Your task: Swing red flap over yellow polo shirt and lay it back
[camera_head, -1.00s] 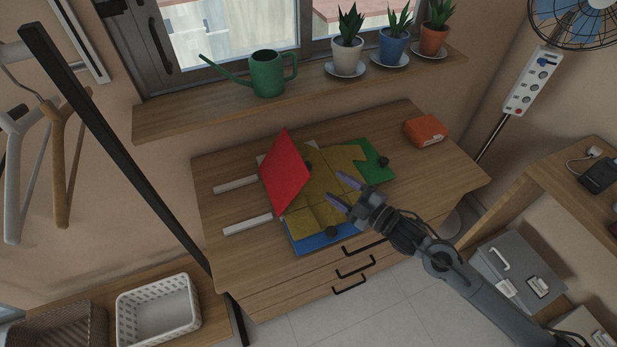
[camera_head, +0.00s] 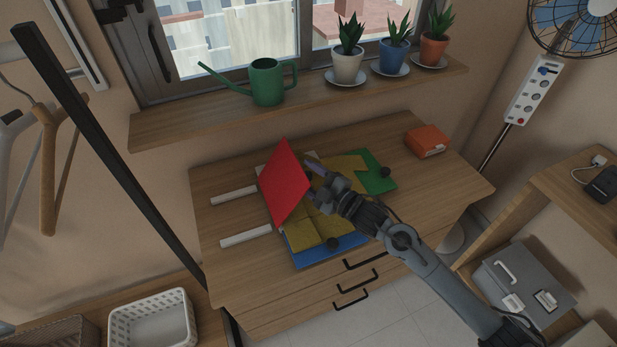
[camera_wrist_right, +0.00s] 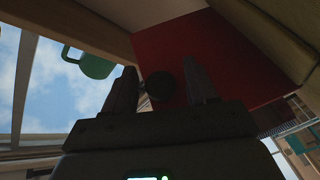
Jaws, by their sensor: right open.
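The red flap (camera_head: 285,182) of the folding board stands raised at a steep tilt at the left of the board. The yellow polo shirt (camera_head: 305,232) lies across the board, partly hidden by the flap and my arm. My right gripper (camera_head: 311,178) is open beside the flap's right side. In the right wrist view, a round black knob (camera_wrist_right: 160,86) shows between the open fingers, in front of the red flap (camera_wrist_right: 225,55); I cannot tell whether they touch it. My left gripper is not in view.
The green panel (camera_head: 378,183) and blue panel (camera_head: 330,250) show around the shirt. Two white bars (camera_head: 245,236) lie left of the board. An orange bundle (camera_head: 427,141) sits at the dresser's right. A shelf with a green watering can (camera_head: 267,82) runs behind.

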